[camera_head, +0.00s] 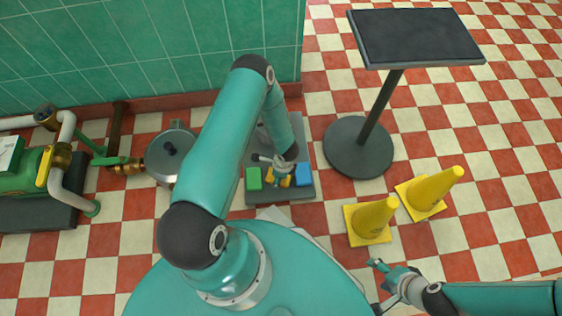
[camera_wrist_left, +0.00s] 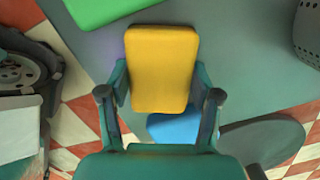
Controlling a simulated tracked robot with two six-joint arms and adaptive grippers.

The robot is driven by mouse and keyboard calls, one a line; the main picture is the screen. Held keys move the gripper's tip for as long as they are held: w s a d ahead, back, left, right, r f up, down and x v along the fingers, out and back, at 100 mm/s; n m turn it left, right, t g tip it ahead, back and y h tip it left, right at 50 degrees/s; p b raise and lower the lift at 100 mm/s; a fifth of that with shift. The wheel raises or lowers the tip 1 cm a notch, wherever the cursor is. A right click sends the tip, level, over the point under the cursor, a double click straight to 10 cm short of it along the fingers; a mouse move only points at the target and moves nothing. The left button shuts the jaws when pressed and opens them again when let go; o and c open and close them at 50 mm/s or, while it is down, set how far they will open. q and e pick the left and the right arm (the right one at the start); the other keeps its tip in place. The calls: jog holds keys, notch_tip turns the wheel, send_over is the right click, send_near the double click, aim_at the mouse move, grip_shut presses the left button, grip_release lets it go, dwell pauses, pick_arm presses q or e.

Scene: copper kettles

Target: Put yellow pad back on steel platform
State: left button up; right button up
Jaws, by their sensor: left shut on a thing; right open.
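The yellow pad (camera_wrist_left: 162,68) is held between the fingers of my left gripper (camera_wrist_left: 160,95), which is shut on it. In the head view my left gripper (camera_head: 280,170) hides most of the yellow pad (camera_head: 286,182), over the grey steel platform (camera_head: 280,196). The green pad (camera_head: 254,178) lies on the platform to the left and the blue pad (camera_head: 303,175) to the right. The pad's height over the platform (camera_wrist_left: 250,70) is hard to tell. My right gripper (camera_head: 381,284) is open and empty at the lower right.
Two yellow cones (camera_head: 372,219) (camera_head: 430,193) stand on the checkered floor right of the platform. A stand with a dark top (camera_head: 415,38) and round base (camera_head: 358,148) is beside it. A lidded metal pot (camera_head: 170,155) and green pump with pipes (camera_head: 40,175) are at left.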

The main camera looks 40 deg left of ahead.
pick_arm(q)
jog(key=shift+f, duration=0.1)
jog(key=o, duration=1.1)
